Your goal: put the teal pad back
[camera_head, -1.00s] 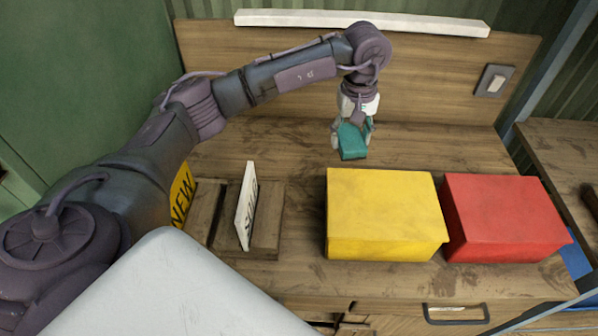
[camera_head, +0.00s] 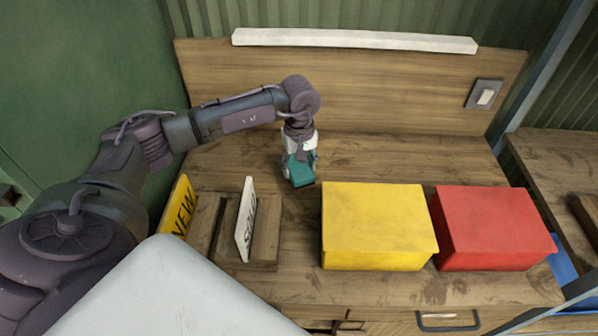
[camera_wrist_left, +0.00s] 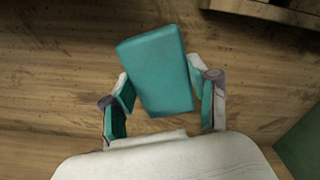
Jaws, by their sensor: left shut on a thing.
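The teal pad (camera_head: 301,173) is a small teal block held by my left gripper (camera_head: 300,166) above the desk, behind and left of the yellow box. In the left wrist view the teal pad (camera_wrist_left: 158,70) sits tilted between the two fingers of the left gripper (camera_wrist_left: 160,95), which is shut on it. The wooden desk (camera_head: 400,150) lies below it. My right gripper is not in view.
A yellow box (camera_head: 375,225) and a red box (camera_head: 490,228) stand on the right. At left are a wooden tray (camera_head: 265,235), a white sign (camera_head: 245,218) and a yellow "NEW" sign (camera_head: 180,207). The desk's back middle is clear.

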